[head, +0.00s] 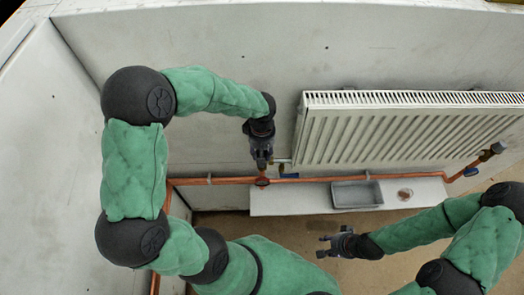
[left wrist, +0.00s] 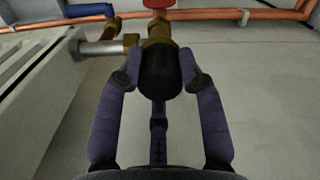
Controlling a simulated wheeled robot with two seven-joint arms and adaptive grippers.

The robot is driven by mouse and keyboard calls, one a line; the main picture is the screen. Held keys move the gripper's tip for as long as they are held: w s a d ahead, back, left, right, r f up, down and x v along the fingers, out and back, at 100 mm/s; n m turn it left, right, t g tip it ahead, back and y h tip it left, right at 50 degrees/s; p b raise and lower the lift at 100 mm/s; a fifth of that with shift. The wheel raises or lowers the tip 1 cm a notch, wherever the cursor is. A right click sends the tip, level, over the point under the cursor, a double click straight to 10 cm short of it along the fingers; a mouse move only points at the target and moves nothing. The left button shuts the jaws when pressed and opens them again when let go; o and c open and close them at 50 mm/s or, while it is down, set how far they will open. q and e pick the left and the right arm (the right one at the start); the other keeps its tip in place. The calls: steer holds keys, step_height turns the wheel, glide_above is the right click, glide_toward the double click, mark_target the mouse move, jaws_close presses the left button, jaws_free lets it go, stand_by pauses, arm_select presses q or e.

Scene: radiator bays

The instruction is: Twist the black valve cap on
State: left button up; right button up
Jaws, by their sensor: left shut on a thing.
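The black valve cap (left wrist: 160,75) sits between the two fingers of my left gripper (left wrist: 160,82), against the end of the brass valve body (left wrist: 158,35) in the left wrist view. Both fingertips touch its sides. Whether its thread is engaged cannot be seen. In the head view my left gripper (head: 262,162) points down at the valve at the radiator's left end, and hides the cap. A red handle (head: 262,181) shows just below it. My right gripper (head: 325,246) is open and empty, at the lower middle, away from the valve.
The white radiator (head: 400,135) hangs on the wall right of the valve. A copper pipe (head: 220,181) runs beneath, with a blue handle (head: 290,175). A white shelf (head: 290,200) holds a grey tray (head: 357,194) and a small round dish (head: 405,194). Floor in front is clear.

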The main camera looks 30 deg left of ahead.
arm_select(q)
steer(key=shift+a+r+h+p, duration=0.15)
steer(key=shift+h+p, duration=0.15)
steer(key=shift+p, duration=0.05)
steer(key=o, duration=1.2)
steer(key=o, duration=0.7)
steer(key=shift+r+p, duration=2.7)
steer(key=shift+r, duration=1.2)
